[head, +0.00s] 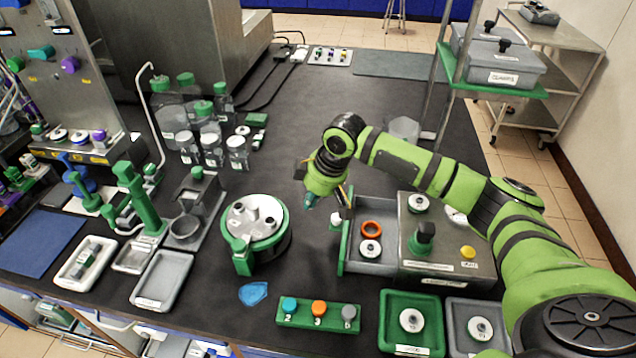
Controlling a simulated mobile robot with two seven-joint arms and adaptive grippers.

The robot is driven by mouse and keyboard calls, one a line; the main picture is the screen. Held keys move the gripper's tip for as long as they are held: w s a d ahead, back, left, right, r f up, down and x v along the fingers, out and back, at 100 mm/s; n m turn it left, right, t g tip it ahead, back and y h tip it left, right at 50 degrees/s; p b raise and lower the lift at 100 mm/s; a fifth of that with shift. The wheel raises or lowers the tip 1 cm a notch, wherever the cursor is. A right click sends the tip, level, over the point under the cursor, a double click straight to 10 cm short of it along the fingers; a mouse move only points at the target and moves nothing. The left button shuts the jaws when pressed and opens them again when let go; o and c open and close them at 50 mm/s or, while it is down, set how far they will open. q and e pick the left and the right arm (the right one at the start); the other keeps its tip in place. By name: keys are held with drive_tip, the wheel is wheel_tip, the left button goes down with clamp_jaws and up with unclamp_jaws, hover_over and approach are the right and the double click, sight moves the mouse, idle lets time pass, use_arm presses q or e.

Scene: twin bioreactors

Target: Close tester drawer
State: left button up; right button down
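The tester (443,240) is a grey box on the dark bench, right of centre, with a yellow button and a dark-green knob on top. Its drawer (388,266) stands open to the left, with a green front panel (345,245). An orange ring (372,229) and a white disc-like piece (370,248) lie in the drawer. My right arm reaches over the tester from the right. My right gripper (312,200) is above the bench, left of and beyond the drawer front, seemingly apart from it. Its fingers are too small and partly hidden to judge. My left gripper is not in view.
A round green-and-white device (256,222) stands left of the drawer. A green rack (318,313) with coloured caps and a green tray (411,322) lie in front. Bottles (205,125) stand behind left. The bench beyond my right gripper is mostly clear.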

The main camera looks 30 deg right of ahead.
drive_tip(key=shift+s+d+f+p, duration=0.2)
drive_tip(key=shift+s+d+p, duration=0.25)
drive_tip(key=shift+s, duration=0.15)
drive_tip(key=shift+s+d+f+p, duration=0.15)
drive_tip(key=shift+s+d+p, duration=0.25)
drive_tip(key=shift+s, duration=0.2)
drive_tip(key=shift+s+d, duration=0.25)
drive_tip(key=shift+s, duration=0.2)
drive_tip(key=shift+w+f, duration=0.1)
